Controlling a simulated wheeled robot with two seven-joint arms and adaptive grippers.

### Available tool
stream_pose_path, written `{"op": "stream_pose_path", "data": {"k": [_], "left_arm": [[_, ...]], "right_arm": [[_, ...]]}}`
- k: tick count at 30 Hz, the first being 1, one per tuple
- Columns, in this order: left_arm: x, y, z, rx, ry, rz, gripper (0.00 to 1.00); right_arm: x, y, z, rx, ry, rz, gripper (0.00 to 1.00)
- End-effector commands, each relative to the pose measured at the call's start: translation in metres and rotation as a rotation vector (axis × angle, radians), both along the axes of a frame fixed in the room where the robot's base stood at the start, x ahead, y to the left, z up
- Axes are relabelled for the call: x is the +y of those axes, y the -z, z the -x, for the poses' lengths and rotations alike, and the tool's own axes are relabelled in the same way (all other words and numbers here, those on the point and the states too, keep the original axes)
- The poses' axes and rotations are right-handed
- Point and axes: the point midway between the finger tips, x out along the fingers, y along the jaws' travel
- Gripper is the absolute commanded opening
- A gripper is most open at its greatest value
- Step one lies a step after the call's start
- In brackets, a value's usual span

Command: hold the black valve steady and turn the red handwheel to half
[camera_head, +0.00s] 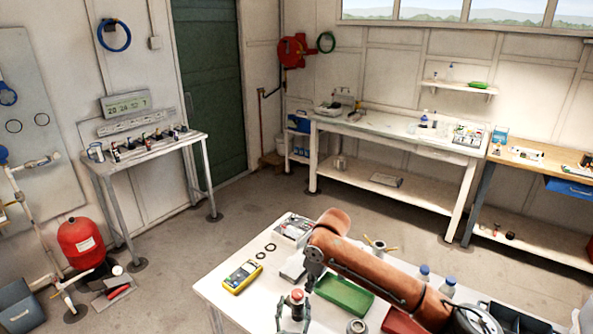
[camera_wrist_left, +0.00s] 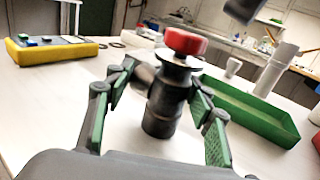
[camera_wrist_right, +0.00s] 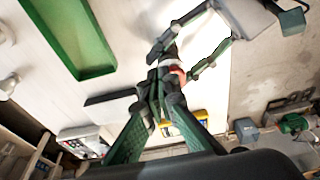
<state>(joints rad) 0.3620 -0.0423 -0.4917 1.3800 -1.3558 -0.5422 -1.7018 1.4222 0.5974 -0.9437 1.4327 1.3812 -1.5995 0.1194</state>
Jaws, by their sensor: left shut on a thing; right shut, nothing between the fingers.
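The black valve (camera_wrist_left: 162,112) stands upright on the white table between the fingers of my left gripper (camera_wrist_left: 166,85), which is shut on it. Its red handwheel (camera_wrist_left: 185,41) sits on top above a pale disc and also shows in the head view (camera_head: 297,295). My right gripper (camera_head: 309,283) is shut and empty, above and just right of the handwheel in the head view. In the right wrist view the closed fingertips (camera_wrist_right: 160,85) partly cover the handwheel (camera_wrist_right: 178,73); whether they touch it I cannot tell. The handwheel's turn angle is not readable.
A green tray (camera_head: 345,294) lies right of the valve. A yellow multimeter (camera_head: 242,276) lies to the left, with black rings (camera_head: 265,250) behind it. Bottles (camera_head: 424,275) stand farther right. The table (camera_head: 222,290) is bare between multimeter and valve.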

Motion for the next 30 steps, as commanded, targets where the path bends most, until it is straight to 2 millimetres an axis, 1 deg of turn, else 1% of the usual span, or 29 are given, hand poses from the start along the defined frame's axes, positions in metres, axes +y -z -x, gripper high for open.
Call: {"op": "stream_pose_path", "data": {"k": [3, 9, 30], "left_arm": [[0.0, 0.0, 0.0, 0.0, 0.0, 0.0, 0.17], [0.0, 0.0, 0.0, 0.0, 0.0, 0.001, 0.17], [0.0, 0.0, 0.0, 0.0, 0.001, 0.001, 0.17]], "right_arm": [[0.0, 0.016, 0.001, 0.002, -0.001, -0.002, 0.0], [0.0, 0.03, 0.001, 0.001, 0.0, -0.001, 0.0], [0.003, 0.03, -0.001, 0.0, -0.001, -0.001, 0.0]]}}
